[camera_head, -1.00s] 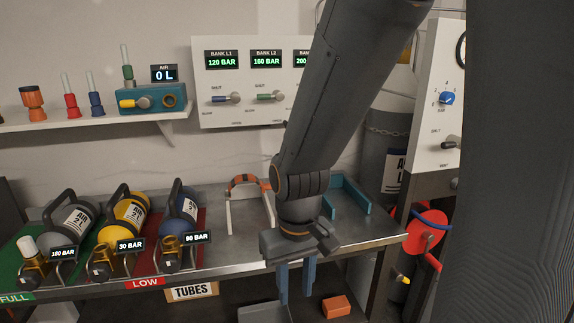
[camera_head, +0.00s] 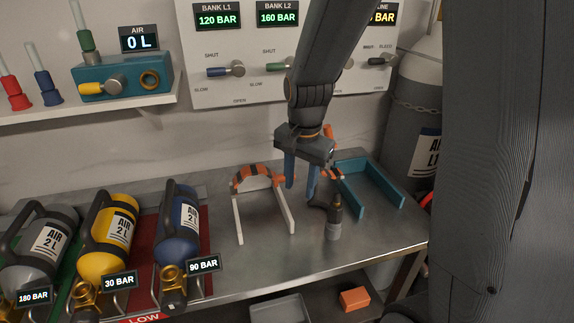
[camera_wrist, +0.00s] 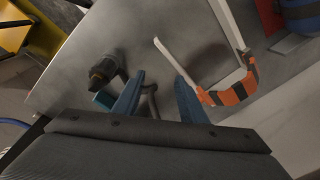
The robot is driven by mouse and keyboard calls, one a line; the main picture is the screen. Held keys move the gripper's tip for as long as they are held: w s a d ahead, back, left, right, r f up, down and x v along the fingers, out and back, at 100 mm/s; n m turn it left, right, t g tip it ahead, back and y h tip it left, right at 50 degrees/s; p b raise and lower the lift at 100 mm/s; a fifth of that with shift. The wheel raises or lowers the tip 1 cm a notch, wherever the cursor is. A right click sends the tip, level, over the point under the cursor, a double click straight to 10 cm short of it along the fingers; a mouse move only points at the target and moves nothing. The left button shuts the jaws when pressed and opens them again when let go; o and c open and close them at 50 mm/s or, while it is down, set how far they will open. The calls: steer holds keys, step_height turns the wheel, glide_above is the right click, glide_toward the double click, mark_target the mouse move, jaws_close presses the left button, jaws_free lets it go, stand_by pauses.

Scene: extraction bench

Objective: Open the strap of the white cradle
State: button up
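The white cradle (camera_head: 238,219) stands on the steel bench, with two pale rails pointing toward the front. Its orange-and-black strap (camera_head: 258,178) arches across the back end and looks closed. In the wrist view the strap (camera_wrist: 232,93) lies to the right of my fingers, with the white rail (camera_wrist: 183,68) beside it. My gripper (camera_head: 300,188) hangs over the bench just right of the white cradle, fingers pointing down. The two blue fingers stand apart with nothing between them that I can make out, and they do not appear to touch the strap.
A dark upright fitting (camera_head: 334,217) stands close to the right of my fingers. A teal cradle (camera_head: 350,197) lies behind it. Blue, yellow and grey cylinders (camera_head: 180,222) lie at left. The bench (camera_head: 280,252) is bare in front of the white cradle.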

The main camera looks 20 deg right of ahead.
steer(key=w+r+m+p, duration=0.3)
steer(key=w+m, duration=0.5)
steer(key=w, duration=0.2)
steer(key=shift+t, duration=0.4)
steer(key=shift+w+d+f+p, duration=0.1)
steer(key=shift+w+f+p, duration=0.15)
steer(key=shift+f, duration=1.05)
steer(key=shift+w+f+p, duration=0.1)
steer(key=shift+w+f, duration=0.3)
steer(key=shift+f, duration=0.95)
steer(key=shift+w+d+f+p, duration=0.1)
steer(key=shift+w+f+p, duration=0.15)
steer(key=shift+f, duration=1.05)
steer(key=shift+c, duration=0.3)
jaws_close()
